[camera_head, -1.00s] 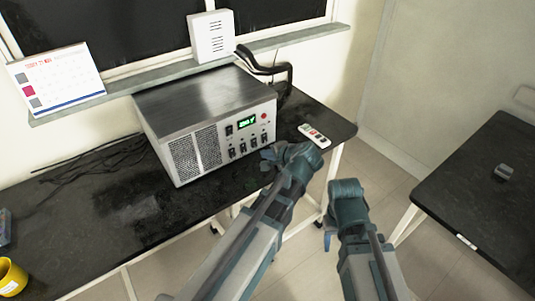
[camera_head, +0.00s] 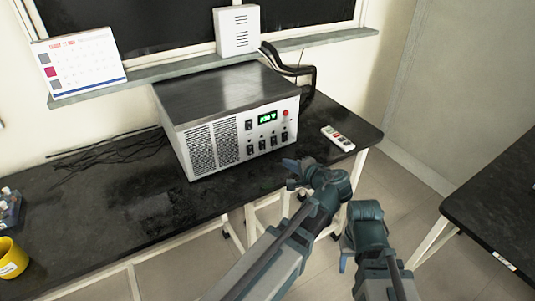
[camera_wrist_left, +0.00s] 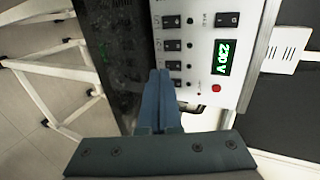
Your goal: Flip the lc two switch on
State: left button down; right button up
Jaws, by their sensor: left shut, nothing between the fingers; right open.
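A metal power box (camera_head: 225,105) with a white front panel stands on the black bench. Its lower front has a row of several small dark switches (camera_head: 262,144), below a green display (camera_head: 267,117) and a red button (camera_head: 285,113). In the left wrist view the switches (camera_wrist_left: 172,45) run in a column beside the display (camera_wrist_left: 223,57), which reads 230 V. Their labels are too small to read. My left gripper (camera_head: 289,170) is shut and empty, in front of the panel's right end; its fingers (camera_wrist_left: 160,75) also show in the wrist view. My right gripper (camera_head: 345,255) is open, lower right, away from the box.
A white remote-like device (camera_head: 338,138) lies on the bench (camera_head: 130,205) right of the box. Black cables (camera_head: 110,155) lie to the left. A yellow cup (camera_head: 12,258) is at the far left. Another dark table (camera_head: 495,205) stands at the right.

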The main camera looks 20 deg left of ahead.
pick_arm(q)
jog(key=b, duration=0.4)
send_near(263, 150)
jog(key=shift+w+a+f, duration=0.25)
jog(key=shift+f, duration=0.3)
jog(key=shift+w+a+f, duration=0.25)
jog(key=shift+f, duration=0.25)
jog(key=shift+w+a+f, duration=0.1)
jog(key=shift+w+a, duration=0.55)
jog(key=shift+a, duration=0.25)
jog(key=shift+w+a+f, duration=0.1)
jog(key=shift+w+a, duration=0.6)
jog(key=shift+a, duration=0.25)
jog(key=shift+b, duration=0.3)
jog(key=shift+w+a+f, duration=0.1)
jog(key=shift+w+a, duration=0.05)
jog(key=shift+a, duration=0.05)
jog(key=shift+d, duration=0.1)
